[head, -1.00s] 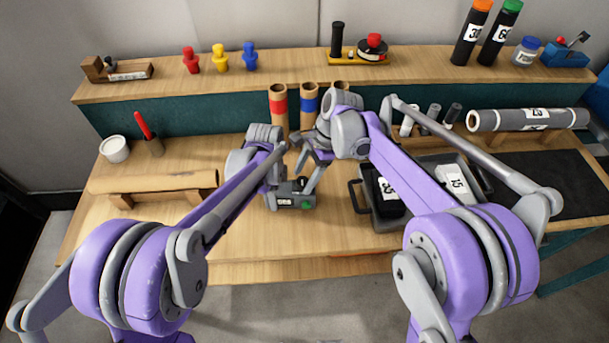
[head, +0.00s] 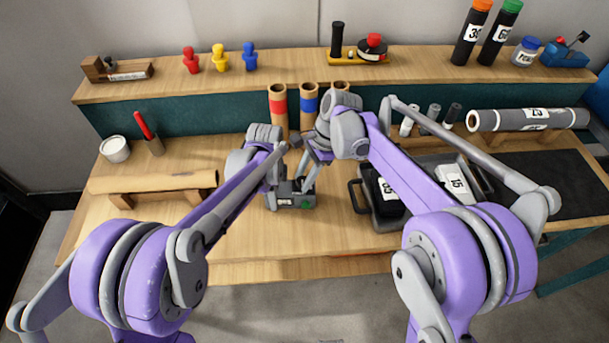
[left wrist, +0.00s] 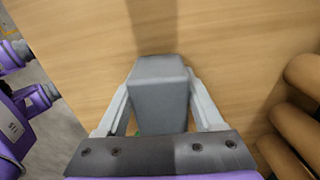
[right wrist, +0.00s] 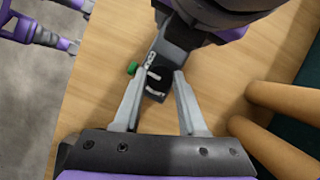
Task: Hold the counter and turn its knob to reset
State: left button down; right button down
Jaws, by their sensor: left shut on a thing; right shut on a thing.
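The counter (head: 293,201) is a small dark grey box on the table, with a pale display and a green button on its front. My left gripper (head: 273,185) is shut on the counter's body. In the left wrist view, the grey body (left wrist: 158,85) fills the space between its fingers. The display is too small to read.
Cardboard tubes with red and blue bands (head: 278,108) stand close behind the counter. A grey tray (head: 377,215) with labelled items is to its right, and a brown roll (head: 150,181) on a rest to its left. The table in front is clear.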

jog(key=shift+n, duration=0.3)
jog(key=n+g, duration=0.1)
jog(key=n, duration=0.2)
jog(key=shift+w+h, duration=0.15)
jog(key=shift+h, duration=0.25)
jog(key=n+g+h, duration=0.1)
jog(key=n, duration=0.2)
jog(key=shift+a+n, duration=0.15)
jog(key=shift+n, duration=0.25)
jog(key=n+h, duration=0.1)
jog(key=n, duration=0.2)
jog(key=shift+w+a+g, duration=0.1)
jog(key=shift+g, duration=0.3)
jog(key=shift+n+h, duration=0.8)
jog(key=shift+n, duration=1.1)
jog(key=shift+c, duration=2.2)
grip_release()
jog(key=shift+a, duration=0.1)
